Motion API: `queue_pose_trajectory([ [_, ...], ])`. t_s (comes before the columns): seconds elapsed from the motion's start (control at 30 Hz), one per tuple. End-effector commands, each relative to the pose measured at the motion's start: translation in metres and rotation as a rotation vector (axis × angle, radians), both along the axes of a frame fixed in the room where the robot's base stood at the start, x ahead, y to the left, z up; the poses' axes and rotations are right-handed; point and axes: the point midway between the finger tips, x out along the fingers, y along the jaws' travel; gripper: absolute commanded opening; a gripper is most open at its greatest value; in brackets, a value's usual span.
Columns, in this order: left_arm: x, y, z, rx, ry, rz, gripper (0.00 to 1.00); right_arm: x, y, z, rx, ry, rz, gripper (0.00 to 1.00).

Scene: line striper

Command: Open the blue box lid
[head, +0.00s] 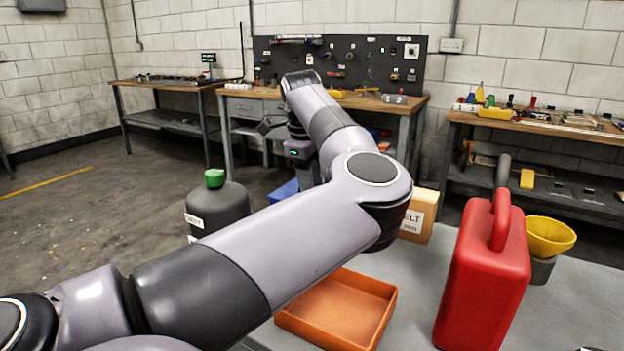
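A small part of a blue box (284,191) shows behind my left arm, left of the cardboard carton. Most of it is hidden by the arm, so I cannot tell whether its lid is open or shut. My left arm reaches in from the lower left, bends at the elbow and folds back to a wrist above the blue box. My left gripper (305,172) points down close to the box in the picture. Its fingertips are mostly hidden, and I cannot tell whether it touches the box. My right gripper is not in view.
An orange tray (377,291), a red jerry can (486,275), a yellow funnel (549,237) and a cardboard carton (418,216) stand on the grey table (575,300). A dark green-capped bottle (217,206) stands left of the arm. Workbenches line the back wall.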

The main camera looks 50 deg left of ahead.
Motion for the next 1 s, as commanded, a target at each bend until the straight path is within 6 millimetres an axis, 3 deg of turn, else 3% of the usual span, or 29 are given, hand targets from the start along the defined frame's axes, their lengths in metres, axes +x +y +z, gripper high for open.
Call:
queue_pose_trajectory([
  [0.13, 0.0, -0.0001, -0.0001, 0.0, 0.0, 0.0, 0.36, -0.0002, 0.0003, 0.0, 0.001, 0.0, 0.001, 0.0],
  [0.27, -0.0001, -0.0001, 0.0001, 0.0, 0.0, 0.0, 0.0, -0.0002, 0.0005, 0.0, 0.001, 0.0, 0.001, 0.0],
  [1.0, -0.0005, 0.0, 0.0002, -0.001, 0.002, 0.001, 0.0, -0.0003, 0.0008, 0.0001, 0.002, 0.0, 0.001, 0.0],
])
